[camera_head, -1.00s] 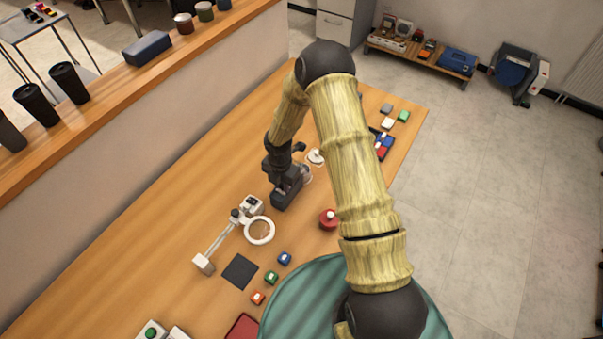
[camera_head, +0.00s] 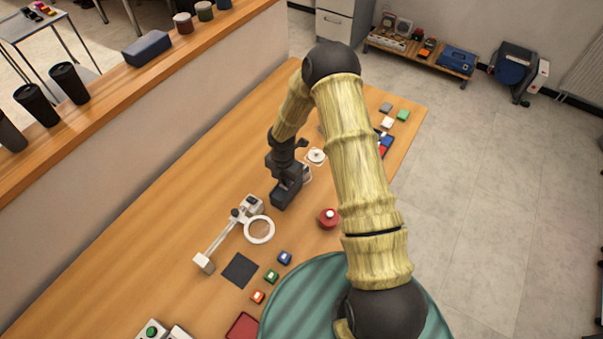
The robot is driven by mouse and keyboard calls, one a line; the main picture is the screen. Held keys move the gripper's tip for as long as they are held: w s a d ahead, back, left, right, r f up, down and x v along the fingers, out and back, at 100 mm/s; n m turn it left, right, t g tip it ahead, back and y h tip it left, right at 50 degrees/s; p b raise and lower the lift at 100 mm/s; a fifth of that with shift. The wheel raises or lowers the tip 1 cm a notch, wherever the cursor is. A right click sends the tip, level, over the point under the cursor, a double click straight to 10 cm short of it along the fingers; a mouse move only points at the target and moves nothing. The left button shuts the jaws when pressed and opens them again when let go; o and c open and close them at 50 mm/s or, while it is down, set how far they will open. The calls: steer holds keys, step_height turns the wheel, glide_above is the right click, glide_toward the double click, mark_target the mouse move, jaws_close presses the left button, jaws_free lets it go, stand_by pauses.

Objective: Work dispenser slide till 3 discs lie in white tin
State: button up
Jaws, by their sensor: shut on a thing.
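My gripper (camera_head: 285,190) points down at the middle of the table, by a dark block-like body that looks like the dispenser. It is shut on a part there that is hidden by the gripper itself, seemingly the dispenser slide. A small round white dish with a grey centre (camera_head: 316,156), which looks like the white tin, sits just behind and right of my gripper, apart from it. I cannot tell how many discs lie in it.
A white ring magnifier (camera_head: 260,230) lies left of a red round thing with a white knob (camera_head: 328,218). A dark square mat (camera_head: 240,270) and small coloured blocks (camera_head: 271,276) are nearer. More blocks (camera_head: 403,115) stand at the far right end. The left of the wooden table (camera_head: 150,240) is clear.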

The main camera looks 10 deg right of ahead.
steer(key=shift+s+a+b, duration=0.5)
steer(key=shift+s+a, duration=0.9)
steer(key=shift+a, duration=0.05)
steer(key=shift+s+a, duration=0.1)
steer(key=shift+a, duration=0.05)
stand_by(1.0)
steer(key=shift+w+d+p, duration=0.8)
steer(key=shift+w+d, duration=0.75)
steer(key=shift+d, duration=0.05)
steer(key=shift+a, duration=0.15)
steer(key=shift+s+a+b, duration=0.6)
steer(key=shift+s+a, duration=0.75)
steer(key=shift+s, duration=0.05)
steer(key=shift+s+a, duration=0.1)
steer(key=shift+a, duration=0.05)
stand_by(0.9)
